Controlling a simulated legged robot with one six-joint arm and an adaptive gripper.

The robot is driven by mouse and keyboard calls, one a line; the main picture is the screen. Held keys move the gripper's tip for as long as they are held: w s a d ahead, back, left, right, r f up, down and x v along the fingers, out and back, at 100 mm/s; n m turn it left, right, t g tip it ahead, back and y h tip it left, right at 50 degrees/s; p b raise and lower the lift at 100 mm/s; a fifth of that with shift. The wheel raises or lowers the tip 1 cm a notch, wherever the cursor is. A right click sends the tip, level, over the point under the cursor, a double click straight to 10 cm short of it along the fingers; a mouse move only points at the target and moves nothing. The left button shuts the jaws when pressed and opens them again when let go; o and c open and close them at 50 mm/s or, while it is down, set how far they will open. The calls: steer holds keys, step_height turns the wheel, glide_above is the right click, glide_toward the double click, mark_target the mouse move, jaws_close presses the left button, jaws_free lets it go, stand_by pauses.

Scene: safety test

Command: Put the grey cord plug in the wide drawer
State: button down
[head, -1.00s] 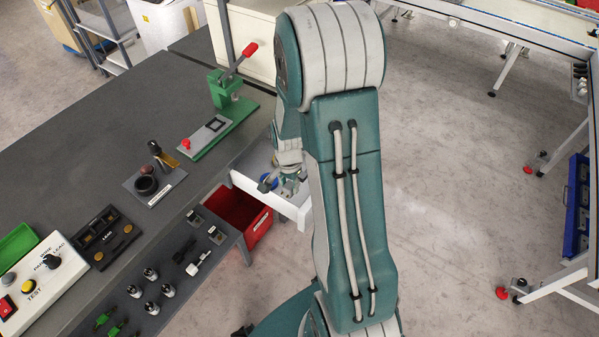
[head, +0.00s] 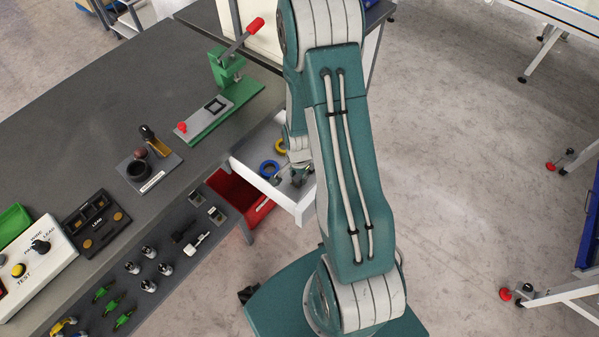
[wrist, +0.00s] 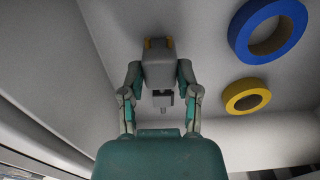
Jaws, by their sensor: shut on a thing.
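The open white drawer (head: 262,188) juts out beside the dark workbench. A blue tape roll (head: 269,169) and a yellow tape roll (head: 280,146) lie in it. My gripper (wrist: 160,76) is over the drawer, pointing into it, and is shut on a grey block-shaped piece, the grey cord plug (wrist: 158,62). The plug has yellow corners and sits between the two fingers, left of the tape rolls in the wrist view. I cannot tell whether it touches the drawer floor (wrist: 218,130). In the head view my arm partly hides the drawer and the plug.
A dark plug (head: 183,232) and a white plug (head: 197,243) lie on the lower shelf with several connectors. A green press (head: 222,90) stands on the bench near the drawer. Open floor lies to the right.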

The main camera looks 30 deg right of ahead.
steer(key=shift+a, duration=0.2)
steer(key=shift+c, duration=1.7)
jaws_free()
steer(key=shift+a, duration=0.15)
steer(key=shift+d, duration=0.25)
steer(key=s+a+r+n+t, duration=0.1)
steer(key=a+r+n, duration=0.2)
steer(key=r, duration=1)
steer(key=s+a+r+n+t, duration=0.1)
steer(key=a+r+n+t, duration=0.15)
steer(key=r, duration=1.15)
steer(key=s+a+r+n+t, duration=0.2)
steer(key=s+a+r+n, duration=0.3)
steer(key=s+r+n, duration=0.3)
step_height(320, 180, up, 3)
steer(key=s, duration=0.2)
steer(key=shift+s+a, duration=0.3)
steer(key=shift+s, duration=0.05)
steer(key=shift+r+n, duration=0.1)
steer(key=shift+n, duration=0.15)
